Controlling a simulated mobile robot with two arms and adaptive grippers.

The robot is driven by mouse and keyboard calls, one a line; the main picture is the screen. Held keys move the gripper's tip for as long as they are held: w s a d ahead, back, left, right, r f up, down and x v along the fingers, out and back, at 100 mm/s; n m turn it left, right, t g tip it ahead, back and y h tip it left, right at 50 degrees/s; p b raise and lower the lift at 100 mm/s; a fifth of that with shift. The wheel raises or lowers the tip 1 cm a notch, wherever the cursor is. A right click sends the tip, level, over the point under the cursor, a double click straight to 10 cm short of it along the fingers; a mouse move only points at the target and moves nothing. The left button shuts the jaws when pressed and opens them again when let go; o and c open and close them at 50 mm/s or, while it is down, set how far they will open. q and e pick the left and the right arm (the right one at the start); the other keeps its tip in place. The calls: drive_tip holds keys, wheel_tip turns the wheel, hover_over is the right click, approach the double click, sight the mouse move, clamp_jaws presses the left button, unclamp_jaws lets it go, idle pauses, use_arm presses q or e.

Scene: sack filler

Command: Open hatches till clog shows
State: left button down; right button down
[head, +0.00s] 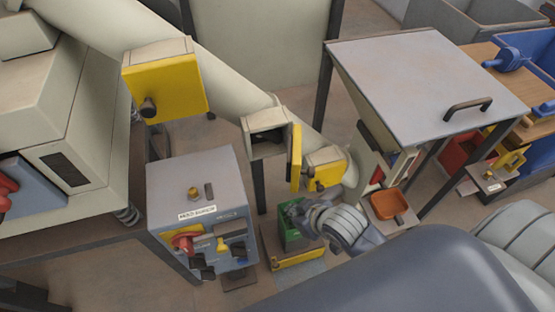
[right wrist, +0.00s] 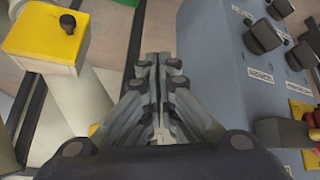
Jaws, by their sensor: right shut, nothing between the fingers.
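A pale sloping tube (head: 225,82) carries several boxed hatches with yellow doors. The upper-left hatch (head: 165,88) is shut, with a black knob. The middle hatch box (head: 266,138) is open, its yellow door (head: 296,157) swung out to the right; its inside is dark and I cannot make out any clog. The lower hatch (head: 326,176) is partly hidden and looks shut. My right gripper (head: 288,210) is shut and empty, below the middle hatch, above a green block. In the right wrist view its fingers (right wrist: 158,62) are together; a yellow hatch door with a knob (right wrist: 48,35) is at upper left. My left gripper is not seen.
A grey control box (head: 195,190) with knobs and a red switch stands left of my right gripper. A lidded hopper (head: 425,85) with a handle stands right. An orange tray (head: 389,205) is beside the tube's lower end.

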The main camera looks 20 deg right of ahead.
drive_tip(key=s+a+r+g+p, duration=0.3)
drive_tip(key=s+a+r+p, duration=0.1)
drive_tip(key=s+r, duration=0.2)
drive_tip(key=w+a+r+n+g+y+p, duration=0.15)
drive_tip(key=w+a+r+n+p, duration=0.25)
drive_tip(key=a+r+p, duration=0.45)
drive_tip(key=w+n, duration=0.1)
drive_tip(key=w+d+n+g+h, duration=0.1)
drive_tip(key=w, duration=0.1)
drive_tip(key=w+r+n+g+h, duration=0.1)
drive_tip(key=w, duration=0.1)
drive_tip(key=shift+w+d+g, duration=0.15)
drive_tip(key=shift+d+g, duration=0.1)
drive_tip(key=w+d+r+n+g+h, duration=0.1)
drive_tip(key=w+d+r+n+h, duration=0.2)
drive_tip(key=w+d, duration=0.45)
wheel_tip(320, 180, down, 8)
drive_tip(key=s+d+m+p, duration=0.1)
drive_tip(key=d+p, duration=0.1)
drive_tip(key=shift+s+d, duration=0.2)
drive_tip(key=shift+d, duration=0.05)
drive_tip(key=shift+f+h, duration=0.1)
drive_tip(key=shift+h, duration=0.15)
